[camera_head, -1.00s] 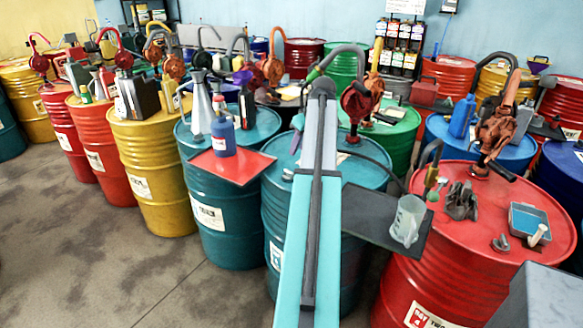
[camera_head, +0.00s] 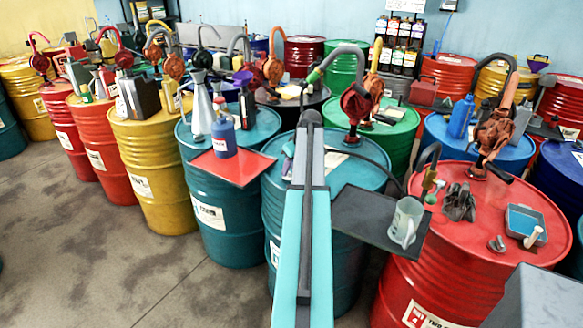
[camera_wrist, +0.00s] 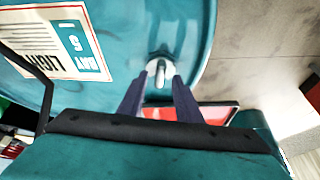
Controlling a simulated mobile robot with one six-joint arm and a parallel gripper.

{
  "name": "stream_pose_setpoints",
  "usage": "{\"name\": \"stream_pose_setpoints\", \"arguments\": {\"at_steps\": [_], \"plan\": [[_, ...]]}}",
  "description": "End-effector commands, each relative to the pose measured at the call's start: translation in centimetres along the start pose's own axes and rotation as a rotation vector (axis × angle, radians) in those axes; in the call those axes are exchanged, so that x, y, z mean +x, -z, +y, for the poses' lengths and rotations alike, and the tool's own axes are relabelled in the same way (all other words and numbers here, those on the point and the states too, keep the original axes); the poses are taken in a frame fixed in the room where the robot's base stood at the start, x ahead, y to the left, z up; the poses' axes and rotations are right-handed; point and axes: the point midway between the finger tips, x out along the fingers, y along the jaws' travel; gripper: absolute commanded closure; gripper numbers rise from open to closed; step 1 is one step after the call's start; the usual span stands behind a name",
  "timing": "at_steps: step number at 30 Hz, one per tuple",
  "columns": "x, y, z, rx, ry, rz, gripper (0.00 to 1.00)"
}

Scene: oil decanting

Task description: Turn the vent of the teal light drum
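The teal light drum (camera_head: 300,230) stands in the middle of the head view, with my arm in front of part of it. In the wrist view its teal top (camera_wrist: 130,35) fills the upper left, with a white label reading BAY 5. The small pale vent (camera_wrist: 161,72) sits near the rim of that top. My gripper (camera_wrist: 161,78) points down at the vent, its two dark fingers apart, one on each side. I cannot tell whether they touch it. In the head view my arm largely hides the gripper.
A hand pump (camera_head: 357,103) with a hose stands on the light drum's back right. A dark tray (camera_head: 365,222) with a clear jug (camera_head: 405,222) is to the right. A red tray (camera_head: 232,175) with a blue bottle (camera_head: 223,138) is to the left. Drums crowd around; floor is clear at front left.

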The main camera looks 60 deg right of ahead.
Motion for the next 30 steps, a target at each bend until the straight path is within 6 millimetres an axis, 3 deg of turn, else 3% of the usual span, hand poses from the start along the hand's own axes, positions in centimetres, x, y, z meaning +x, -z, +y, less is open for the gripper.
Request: {"name": "stream_pose_setpoints", "arguments": {"at_steps": [15,21,23,24,30], "plan": [[1.1,0.0,0.0,0.000,-0.001,0.001,0.69],[1.1,0.0,0.0,0.000,-0.001,0.001,1.00],[1.1,0.0,0.0,0.000,-0.001,0.001,1.00],[1.2,0.3,1.2,0.002,-0.001,0.001,1.00],[1.0,0.0,0.3,0.011,-0.012,0.003,1.00]]}}
